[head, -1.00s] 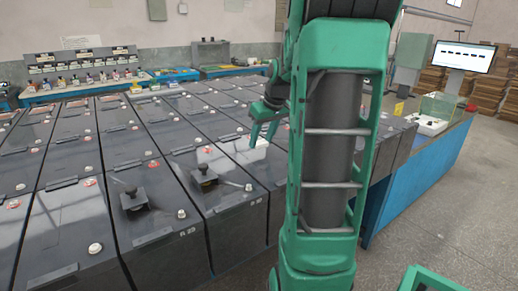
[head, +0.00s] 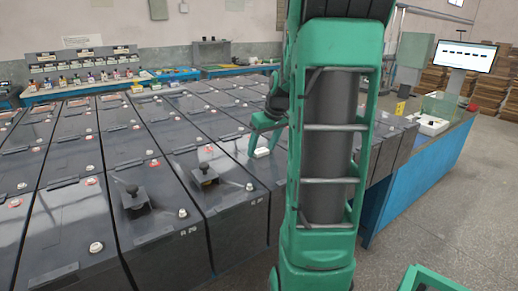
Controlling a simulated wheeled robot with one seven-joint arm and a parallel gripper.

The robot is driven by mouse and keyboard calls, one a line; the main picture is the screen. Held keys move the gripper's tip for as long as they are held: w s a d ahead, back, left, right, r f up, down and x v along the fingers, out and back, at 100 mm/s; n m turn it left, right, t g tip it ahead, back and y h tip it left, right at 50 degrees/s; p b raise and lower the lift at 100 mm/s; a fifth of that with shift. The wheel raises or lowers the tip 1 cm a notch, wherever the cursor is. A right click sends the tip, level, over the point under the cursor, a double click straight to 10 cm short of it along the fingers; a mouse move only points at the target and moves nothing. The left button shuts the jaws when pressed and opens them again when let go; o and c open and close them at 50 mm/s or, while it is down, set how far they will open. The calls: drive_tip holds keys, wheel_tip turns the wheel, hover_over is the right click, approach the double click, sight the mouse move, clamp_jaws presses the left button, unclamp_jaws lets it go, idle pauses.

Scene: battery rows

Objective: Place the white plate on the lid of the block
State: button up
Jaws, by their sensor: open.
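The white plate (head: 262,152) shows as a small white piece on the dark lid of a block (head: 240,165), left of my arm's large green link. My gripper (head: 261,149) is open, with its green fingers pointing down and spread just above and around the plate. Whether the fingers touch the plate cannot be told at this size. My arm link hides the lids to the right of the gripper.
Rows of dark battery blocks fill the left and middle. Two black knobs (head: 133,198) stand on front lids. A blue bench (head: 428,170) with a monitor (head: 464,56) is at the right.

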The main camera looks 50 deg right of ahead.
drive_tip(key=v, duration=1.2)
drive_tip(key=shift+m+g+y, duration=0.4)
drive_tip(key=shift+m+g, duration=0.3)
drive_tip(key=shift+g, duration=0.1)
drive_tip(key=s+a+f, duration=0.2)
drive_tip(key=a, duration=0.1)
drive_tip(key=s+a+f, duration=0.1)
drive_tip(key=s+a, duration=0.1)
drive_tip(key=a, duration=0.2)
drive_tip(key=s+a+f, duration=0.1)
drive_tip(key=a+f, duration=0.1)
drive_tip(key=a, duration=0.1)
drive_tip(key=shift+s+a+f, duration=0.35)
drive_tip(key=shift+s+f, duration=0.05)
drive_tip(key=s+a+f+m+g, duration=0.1)
drive_tip(key=s+a+f, duration=0.3)
drive_tip(key=s, duration=0.2)
drive_tip(key=s+a+f+m+g, duration=0.1)
drive_tip(key=s+a+f, duration=0.3)
drive_tip(key=s+a, duration=0.1)
drive_tip(key=shift+s+a+f+g, duration=0.25)
drive_tip(key=shift+s+a+g, duration=0.05)
drive_tip(key=shift+s, duration=0.55)
